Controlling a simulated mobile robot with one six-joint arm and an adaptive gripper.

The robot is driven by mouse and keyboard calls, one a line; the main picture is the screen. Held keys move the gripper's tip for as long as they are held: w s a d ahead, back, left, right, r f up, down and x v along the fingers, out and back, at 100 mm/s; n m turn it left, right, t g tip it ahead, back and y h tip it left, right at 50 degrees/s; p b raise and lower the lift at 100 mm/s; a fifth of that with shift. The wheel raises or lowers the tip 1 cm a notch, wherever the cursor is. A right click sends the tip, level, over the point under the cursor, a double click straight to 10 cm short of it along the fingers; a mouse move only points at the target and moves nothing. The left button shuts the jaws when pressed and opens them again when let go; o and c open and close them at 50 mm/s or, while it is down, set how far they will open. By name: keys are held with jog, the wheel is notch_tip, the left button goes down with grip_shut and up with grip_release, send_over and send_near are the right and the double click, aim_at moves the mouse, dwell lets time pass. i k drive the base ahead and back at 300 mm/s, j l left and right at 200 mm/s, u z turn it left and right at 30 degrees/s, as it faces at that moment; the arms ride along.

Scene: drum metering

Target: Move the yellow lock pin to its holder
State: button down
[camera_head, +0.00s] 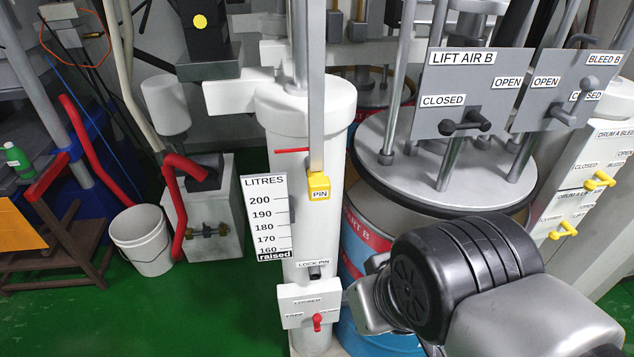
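The yellow lock pin (319,187), a block marked PIN, is at the lower end of a grey vertical bar (317,110), in front of the white column. Below it, a short dark socket (315,272) sticks out under a LOCK PIN label; I cannot tell whether this is the holder. My arm comes in from the lower right. My gripper (362,298) shows only in part beside the dark wrist, right of the LOCKED/FREE box and apart from the yellow pin. Its fingers are mostly hidden, so its opening cannot be told.
A white box (300,296) marked LOCKED and FREE has a red lever (317,320). A LITRES scale (265,218) hangs left of the pin. The blue and red drum (360,250) stands behind my arm. Lever panels (470,75) are at upper right. Green floor is clear at lower left.

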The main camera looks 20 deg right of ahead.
aim_at(319, 185)
jog(key=k+j+z, duration=0.1)
jog(key=j, duration=0.35)
jog(key=k+j+z, duration=0.1)
jog(key=j, duration=0.3)
jog(key=k+j+z, duration=0.1)
jog(key=j, duration=0.5)
jog(key=l, duration=0.25)
